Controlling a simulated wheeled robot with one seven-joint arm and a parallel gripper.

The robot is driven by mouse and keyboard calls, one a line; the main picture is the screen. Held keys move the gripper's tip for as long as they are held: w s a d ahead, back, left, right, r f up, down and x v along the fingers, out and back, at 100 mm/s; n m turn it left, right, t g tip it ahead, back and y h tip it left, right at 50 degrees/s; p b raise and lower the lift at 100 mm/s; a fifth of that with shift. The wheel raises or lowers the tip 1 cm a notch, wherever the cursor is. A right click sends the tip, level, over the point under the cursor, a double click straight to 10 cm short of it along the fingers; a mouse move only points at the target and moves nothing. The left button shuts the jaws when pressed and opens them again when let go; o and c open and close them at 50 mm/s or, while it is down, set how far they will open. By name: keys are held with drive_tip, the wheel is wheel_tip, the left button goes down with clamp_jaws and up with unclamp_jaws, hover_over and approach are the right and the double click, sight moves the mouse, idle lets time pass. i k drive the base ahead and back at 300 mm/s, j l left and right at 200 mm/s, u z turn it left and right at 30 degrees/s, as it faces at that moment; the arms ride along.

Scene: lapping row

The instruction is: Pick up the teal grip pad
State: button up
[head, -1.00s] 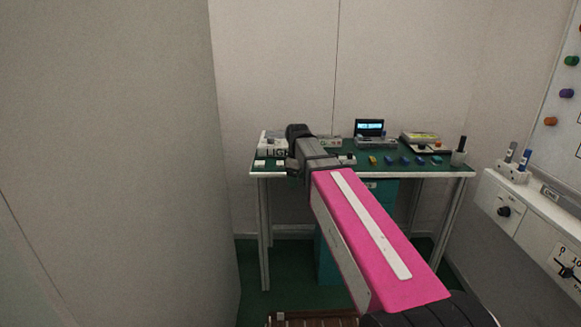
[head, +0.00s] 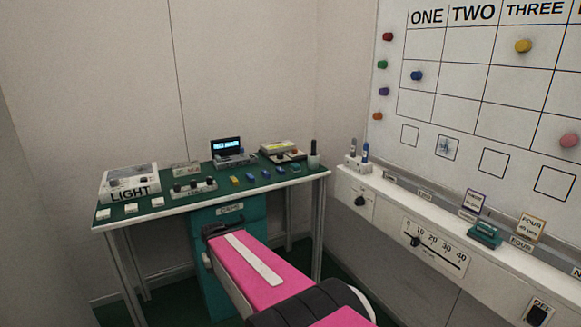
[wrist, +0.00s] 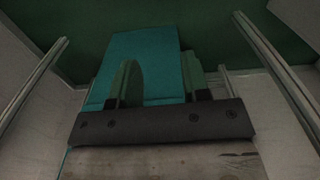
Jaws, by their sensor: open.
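A dark teal pad-like block (head: 484,235), which looks like the teal grip pad, sits on the white ledge below the whiteboard at the right of the head view. My gripper (wrist: 160,75) is open in the wrist view, with nothing held between its fingers. In the head view my arm reaches toward the desk's front, and its dark end is low before the teal cabinet (head: 232,255). The gripper is well to the left of the pad and apart from it. The pad does not show in the wrist view.
A green-topped desk (head: 215,190) holds a LIGHT box (head: 130,183), a small screen device (head: 227,150) and several small blocks. The ledge (head: 405,205) carries a marker holder (head: 358,163), dials and label cards. The whiteboard (head: 455,110) rises behind it. Dark green floor shows beside the desk legs.

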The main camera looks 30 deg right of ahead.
sight(295, 167)
drive_tip(key=z, duration=0.35)
drive_tip(key=i+l+z, duration=0.1)
drive_tip(key=z, duration=0.25)
drive_tip(key=i+z, duration=0.15)
drive_tip(key=z, duration=0.2)
